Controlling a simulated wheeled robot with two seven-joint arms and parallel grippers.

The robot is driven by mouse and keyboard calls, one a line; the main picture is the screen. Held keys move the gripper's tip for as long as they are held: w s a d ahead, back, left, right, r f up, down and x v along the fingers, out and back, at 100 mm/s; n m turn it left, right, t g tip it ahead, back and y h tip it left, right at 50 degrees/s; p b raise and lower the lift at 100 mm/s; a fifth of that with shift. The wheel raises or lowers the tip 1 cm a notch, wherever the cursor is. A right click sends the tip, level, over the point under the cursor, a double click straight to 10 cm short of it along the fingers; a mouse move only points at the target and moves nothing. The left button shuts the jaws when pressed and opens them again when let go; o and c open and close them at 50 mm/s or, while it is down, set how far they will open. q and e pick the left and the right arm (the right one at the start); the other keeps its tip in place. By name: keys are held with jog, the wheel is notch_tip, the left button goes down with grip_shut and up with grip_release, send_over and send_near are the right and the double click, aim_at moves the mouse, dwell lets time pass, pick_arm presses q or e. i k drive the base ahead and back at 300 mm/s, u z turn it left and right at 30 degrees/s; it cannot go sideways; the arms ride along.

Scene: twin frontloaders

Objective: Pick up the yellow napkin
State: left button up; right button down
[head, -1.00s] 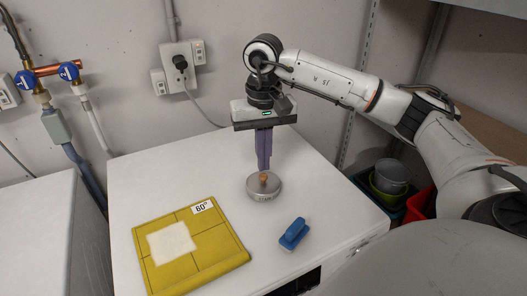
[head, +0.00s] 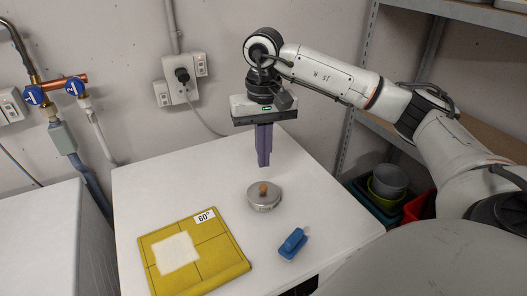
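The yellow napkin (head: 222,265) lies flat on the left front part of the white worktop. Dark crossing lines divide it, and a "60°" label sits at its far right corner. A white square cloth or pad (head: 177,253) lies on top of it. My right gripper (head: 264,165) points straight down above a round metal tin, up and to the right of the napkin. Its purple fingers are close together at the middle of the palm, with nothing visible between them. My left gripper is out of view.
The round metal tin (head: 264,203) with a wooden knob stands below my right gripper. A blue-handled brush or scrubber (head: 293,243) lies to its front right. Stacked tubs (head: 390,182) stand beyond the worktop's right side. Wall pipes (head: 70,140) and a socket are behind.

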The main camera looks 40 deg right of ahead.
aim_at(197, 255)
jog(key=k, duration=1)
